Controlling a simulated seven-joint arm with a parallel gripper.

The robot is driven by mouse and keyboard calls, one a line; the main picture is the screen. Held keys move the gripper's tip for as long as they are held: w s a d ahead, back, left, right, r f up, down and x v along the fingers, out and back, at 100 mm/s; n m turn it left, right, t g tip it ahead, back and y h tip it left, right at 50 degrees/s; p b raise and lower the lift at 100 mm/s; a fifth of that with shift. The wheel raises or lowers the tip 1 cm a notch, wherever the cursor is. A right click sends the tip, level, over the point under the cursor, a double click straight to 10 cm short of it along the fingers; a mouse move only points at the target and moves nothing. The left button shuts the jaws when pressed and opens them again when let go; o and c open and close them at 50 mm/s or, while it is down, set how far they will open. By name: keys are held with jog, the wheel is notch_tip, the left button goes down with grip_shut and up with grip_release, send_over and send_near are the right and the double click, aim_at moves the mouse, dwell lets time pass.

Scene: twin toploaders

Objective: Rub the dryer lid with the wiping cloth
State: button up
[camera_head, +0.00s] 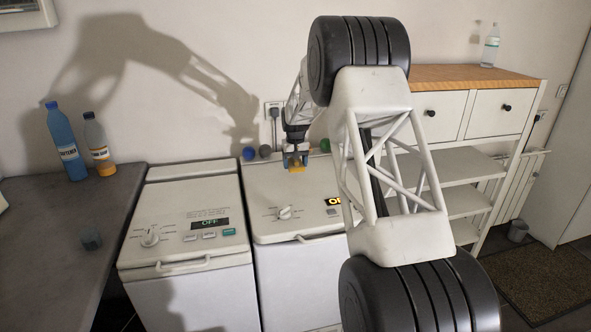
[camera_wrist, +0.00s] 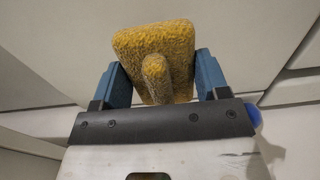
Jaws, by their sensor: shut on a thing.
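My gripper (camera_head: 296,158) is shut on the yellow wiping cloth (camera_head: 297,169), a fuzzy block with a raised grip. In the wrist view the blue fingers (camera_wrist: 160,72) stand on either side of the cloth (camera_wrist: 130,42). The cloth is over the back part of the right toploader's lid (camera_head: 262,196); I cannot tell if it touches. The left toploader's lid (camera_head: 185,198) is shut too. No readable label tells me which machine is the dryer. My arm hides the right machine's right side.
A blue ball (camera_head: 249,153), a grey ball (camera_head: 265,151) and a green ball (camera_head: 325,145) sit along the right machine's back. A shelf unit (camera_head: 470,118) stands right.

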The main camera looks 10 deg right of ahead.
jog(key=shift+r, duration=1.45)
